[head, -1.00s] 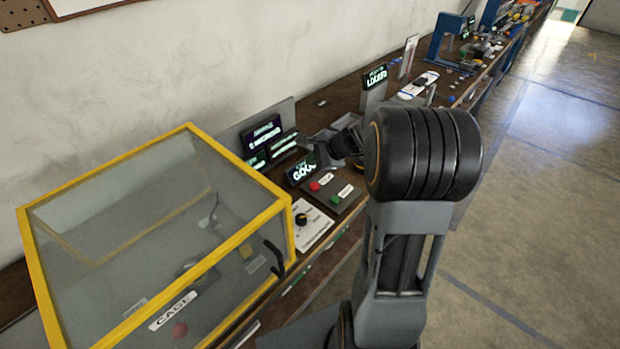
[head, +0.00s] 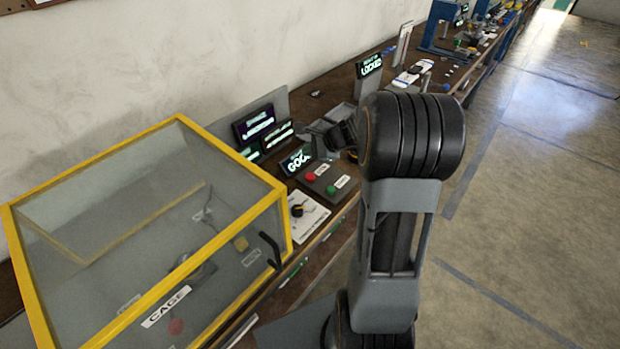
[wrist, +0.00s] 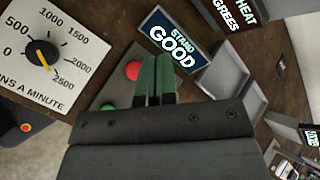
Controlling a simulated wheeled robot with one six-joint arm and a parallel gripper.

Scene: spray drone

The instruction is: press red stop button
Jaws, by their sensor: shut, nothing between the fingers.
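A red button (head: 310,176) sits on a small grey box beside a green button (head: 331,190), each with a white label. In the wrist view the red button (wrist: 132,70) is just left of my green fingertips, and the green button (wrist: 107,105) is lower left. My gripper (wrist: 157,66) is shut and empty, its fingers close together. I cannot tell whether the fingertips touch anything. Another red round thing (head: 175,327) shows dimly through the cage's clear panel.
A yellow-framed clear cage (head: 230,157) stands at the left. A dial panel (wrist: 40,55) lies in front of the button box. A "STAND GOOD" sign (head: 297,160) stands just behind the buttons, with other displays (head: 262,125) beyond. A "LOCKED" sign (head: 369,67) stands farther along the bench.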

